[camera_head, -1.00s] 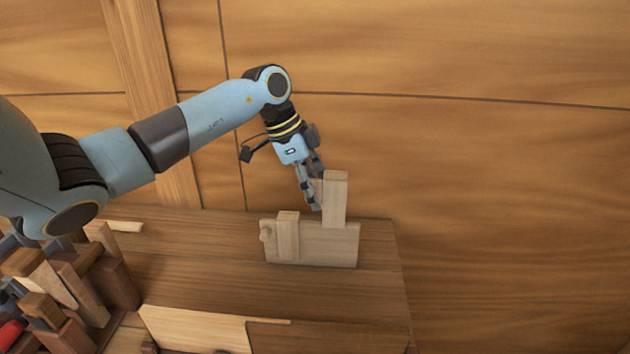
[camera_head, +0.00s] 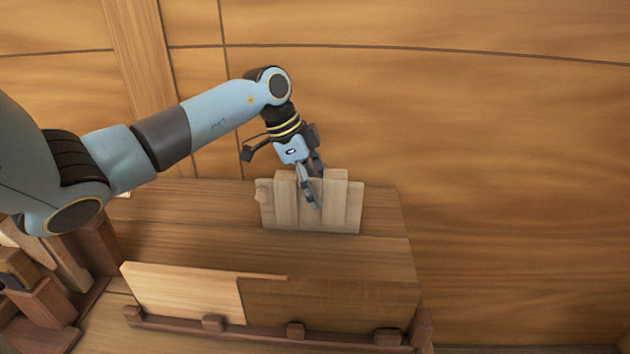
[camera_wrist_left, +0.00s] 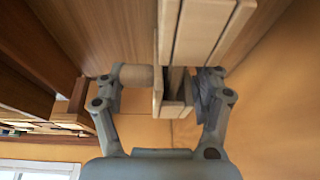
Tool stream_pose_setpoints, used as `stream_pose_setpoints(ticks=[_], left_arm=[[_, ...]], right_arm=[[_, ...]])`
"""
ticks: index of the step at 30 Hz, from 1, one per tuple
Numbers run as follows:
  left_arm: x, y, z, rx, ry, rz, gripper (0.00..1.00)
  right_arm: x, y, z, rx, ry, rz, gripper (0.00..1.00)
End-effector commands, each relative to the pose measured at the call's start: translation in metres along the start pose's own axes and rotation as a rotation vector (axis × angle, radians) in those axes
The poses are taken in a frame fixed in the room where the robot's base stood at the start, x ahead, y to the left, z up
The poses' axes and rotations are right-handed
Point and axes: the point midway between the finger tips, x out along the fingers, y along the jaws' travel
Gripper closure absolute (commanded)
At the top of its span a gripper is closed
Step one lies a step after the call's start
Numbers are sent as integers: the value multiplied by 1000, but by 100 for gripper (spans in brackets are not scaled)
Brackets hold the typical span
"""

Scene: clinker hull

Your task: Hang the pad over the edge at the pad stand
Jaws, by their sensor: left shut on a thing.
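The pad stand is an upright pale board (camera_head: 352,212) on the bench, against the back wall. The pad (camera_head: 336,195), a light wooden piece, straddles the board's top edge on its right part. Its top is about level with that of a similar piece (camera_head: 286,200) over the edge to the left. My left gripper (camera_head: 313,196) is shut on the pad, pointing down beside its left side. In the left wrist view the gripper (camera_wrist_left: 165,82) has light wood strips and a short pale cylinder between its fingers. How far down the pad sits is partly hidden.
A light panel (camera_head: 185,293) and a darker one (camera_head: 320,312) lean in a low rail (camera_head: 255,333) at the front. Wooden blocks (camera_head: 45,310) crowd the lower left. The bench top (camera_head: 200,235) between the stand and the panels is clear.

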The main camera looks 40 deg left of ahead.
Motion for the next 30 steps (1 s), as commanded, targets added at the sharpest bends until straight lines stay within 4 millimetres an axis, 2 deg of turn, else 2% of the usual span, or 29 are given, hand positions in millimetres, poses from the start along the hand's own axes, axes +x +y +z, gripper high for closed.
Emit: stream_pose_setpoints(ticks=[5,27,28,30], left_arm=[[7,0,3,0,1,0,63],[11,1,4,0,1,1,63],[11,1,4,0,1,1,30],[11,1,4,0,1,1,21]], right_arm=[[4,2,0,-1,0,3,59],[4,2,0,-1,1,2,59],[4,1,0,-1,1,2,59],[4,0,0,0,1,1,59]])
